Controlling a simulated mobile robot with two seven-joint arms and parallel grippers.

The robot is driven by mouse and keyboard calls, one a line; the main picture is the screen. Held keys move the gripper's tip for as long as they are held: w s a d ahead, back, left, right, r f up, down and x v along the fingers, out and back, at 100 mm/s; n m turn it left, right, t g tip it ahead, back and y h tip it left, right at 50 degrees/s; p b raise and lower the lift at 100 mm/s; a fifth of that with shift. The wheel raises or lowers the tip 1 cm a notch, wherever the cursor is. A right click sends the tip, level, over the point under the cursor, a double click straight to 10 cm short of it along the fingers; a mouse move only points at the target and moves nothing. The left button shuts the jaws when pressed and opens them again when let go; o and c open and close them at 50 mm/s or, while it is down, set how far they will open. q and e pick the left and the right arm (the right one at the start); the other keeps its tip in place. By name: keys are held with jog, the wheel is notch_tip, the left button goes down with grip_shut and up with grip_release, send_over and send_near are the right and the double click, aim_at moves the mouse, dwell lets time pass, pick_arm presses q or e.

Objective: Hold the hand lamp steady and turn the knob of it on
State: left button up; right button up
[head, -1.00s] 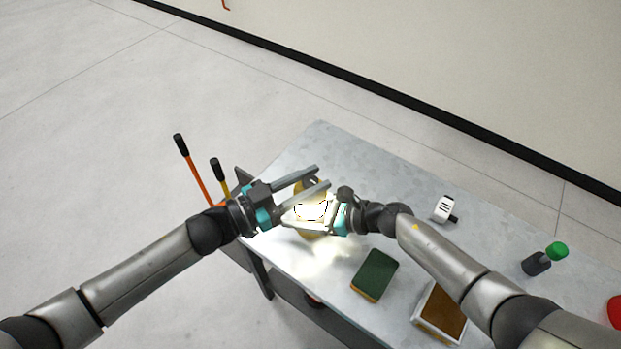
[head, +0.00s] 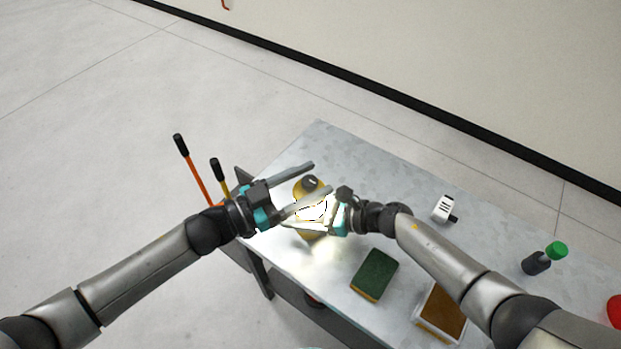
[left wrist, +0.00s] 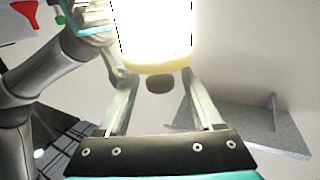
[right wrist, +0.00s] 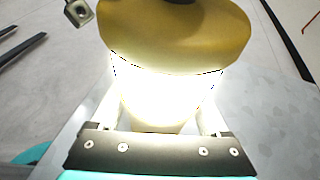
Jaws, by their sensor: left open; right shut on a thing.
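The hand lamp (head: 299,194) stands on the grey table with a yellow body and a brightly glowing middle. Its dark knob (head: 310,182) is on top and also shows in the left wrist view (left wrist: 160,84). My left gripper (head: 322,177) is open, with its fingers spread apart on either side of the knob and a gap to it. My right gripper (right wrist: 160,112) is shut on the lamp's glowing middle, below the yellow top (right wrist: 175,40). Glare hides the exact contact of the right fingers.
A green and yellow sponge (head: 374,274), a brown-topped box (head: 440,312), a white device (head: 444,208) and a green-capped dark bottle (head: 537,263) are on the table (head: 320,140). Orange (head: 196,172) and yellow (head: 220,175) handled tools stand at the left edge. The far table corner is clear.

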pick_arm(q)
jog(key=v, duration=1.1)
jog(key=shift+s+a, duration=0.2)
jog(key=shift+a, duration=0.2)
pick_arm(e)
jog(key=o, duration=1.6)
jog(key=shift+d, duration=0.1)
